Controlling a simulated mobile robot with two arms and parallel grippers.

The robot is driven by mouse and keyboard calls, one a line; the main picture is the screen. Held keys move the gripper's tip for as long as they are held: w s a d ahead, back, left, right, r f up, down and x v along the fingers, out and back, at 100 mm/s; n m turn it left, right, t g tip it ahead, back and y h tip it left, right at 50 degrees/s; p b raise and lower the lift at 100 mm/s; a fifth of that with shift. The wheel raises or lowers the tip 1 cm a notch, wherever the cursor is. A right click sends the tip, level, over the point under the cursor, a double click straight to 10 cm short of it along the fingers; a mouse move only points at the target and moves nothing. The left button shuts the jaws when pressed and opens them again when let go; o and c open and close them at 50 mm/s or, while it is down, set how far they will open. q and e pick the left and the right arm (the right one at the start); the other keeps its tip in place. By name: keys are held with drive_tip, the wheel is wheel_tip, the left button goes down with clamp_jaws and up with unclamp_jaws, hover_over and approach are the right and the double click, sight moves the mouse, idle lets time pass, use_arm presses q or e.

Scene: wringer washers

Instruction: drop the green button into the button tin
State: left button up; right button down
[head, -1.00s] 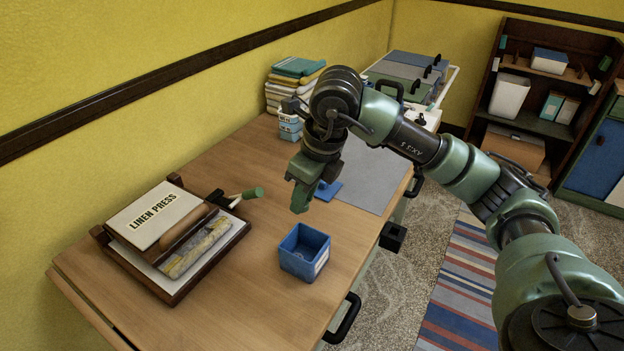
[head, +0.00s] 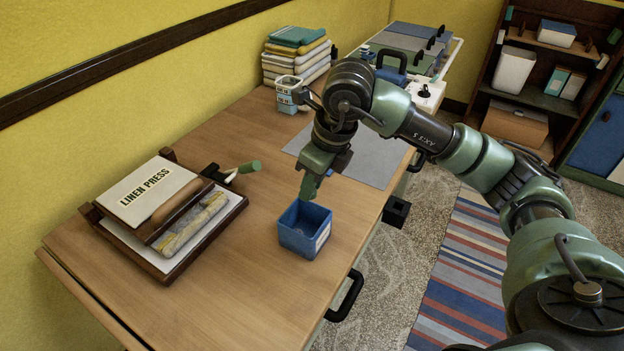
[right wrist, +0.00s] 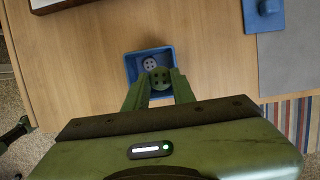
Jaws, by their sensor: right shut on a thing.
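The button tin (head: 303,240) is a small open blue box with a pale label, standing on the wooden table. My right gripper (head: 309,188) points down just above its far rim in the head view. In the right wrist view my right gripper (right wrist: 160,88) is shut on the green button (right wrist: 161,78), a round disc with holes, held over the tin (right wrist: 132,68). A grey button (right wrist: 150,63) shows inside the tin, partly behind the green one. The green button cannot be made out in the head view. My left gripper is not in view.
The linen press (head: 150,195) stands on the table (head: 235,285) at left, with a green-tipped handle. A grey mat (head: 375,160) lies beyond the tin, a blue object (right wrist: 264,12) on it. Stacked linens (head: 297,55) and small pale-blue containers (head: 288,92) stand at the back.

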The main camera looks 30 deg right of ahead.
drive_tip(key=c, duration=1.1)
unclamp_jaws()
drive_tip(key=v, duration=0.8)
drive_tip(key=shift+b, duration=0.35)
drive_tip(key=shift+f, duration=0.1)
